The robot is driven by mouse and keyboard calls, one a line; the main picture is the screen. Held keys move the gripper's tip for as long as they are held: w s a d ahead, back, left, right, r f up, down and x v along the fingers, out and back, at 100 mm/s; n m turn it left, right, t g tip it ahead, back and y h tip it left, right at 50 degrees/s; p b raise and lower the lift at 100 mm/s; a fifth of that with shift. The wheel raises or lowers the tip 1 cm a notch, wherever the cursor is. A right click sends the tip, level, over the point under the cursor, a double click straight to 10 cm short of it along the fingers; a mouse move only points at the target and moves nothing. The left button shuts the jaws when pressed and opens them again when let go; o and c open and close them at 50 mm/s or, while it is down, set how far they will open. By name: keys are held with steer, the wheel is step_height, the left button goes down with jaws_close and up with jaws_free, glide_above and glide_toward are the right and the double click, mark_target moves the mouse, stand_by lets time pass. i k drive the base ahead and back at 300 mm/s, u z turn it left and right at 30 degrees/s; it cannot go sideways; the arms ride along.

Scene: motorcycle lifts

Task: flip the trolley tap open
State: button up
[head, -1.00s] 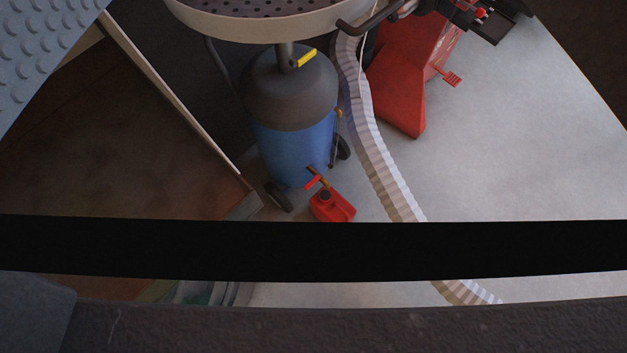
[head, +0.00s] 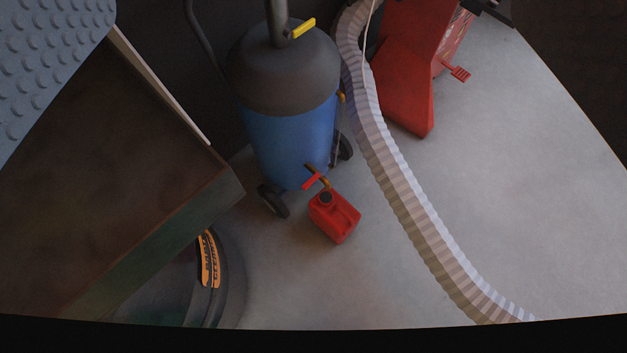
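The trolley (head: 290,145) stands upright at the upper middle, a blue tank with a dark grey domed top and small black wheels. A brass-coloured tap with a red handle (head: 312,181) sticks out low at its front. A yellow lever (head: 304,28) sits on the pipe above the dome, tilted up to the right. I cannot tell from the handles whether either valve is open. A red canister (head: 335,216) with a dark cap stands on the floor just below the red-handled tap. My gripper is not in view.
A ribbed pale hose (head: 405,200) runs down the floor right of the trolley. A red stand (head: 405,85) is at the upper right. Floor at right is clear.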

mark_target(319, 174)
steer(key=z, duration=0.05)
steer(key=k, duration=1)
steer(key=z, duration=1.1)
steer(key=i, duration=1.75)
steer(key=u, duration=1.5)
